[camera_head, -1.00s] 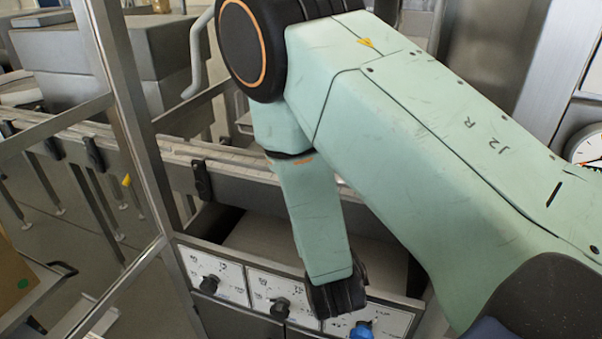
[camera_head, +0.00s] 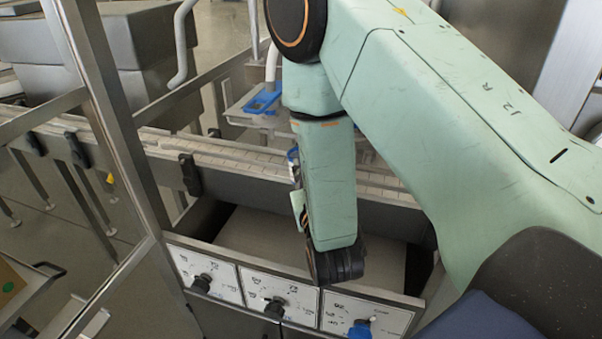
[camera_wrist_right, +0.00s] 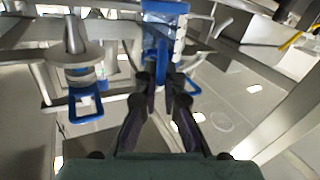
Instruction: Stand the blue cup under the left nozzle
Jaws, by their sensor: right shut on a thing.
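My right gripper (camera_wrist_right: 165,88) shows in the right wrist view, with its dark fingers shut on a narrow blue part between them. In the head view a white nozzle pipe (camera_head: 271,62) comes down over a blue frame (camera_head: 263,99). My right arm hides its gripper and the cup there. My left gripper is not in view.
A conveyor rail (camera_head: 235,160) runs across the middle of the head view. A panel with knobs (camera_head: 275,300) stands in front of it. A metal post (camera_head: 105,110) rises at the left.

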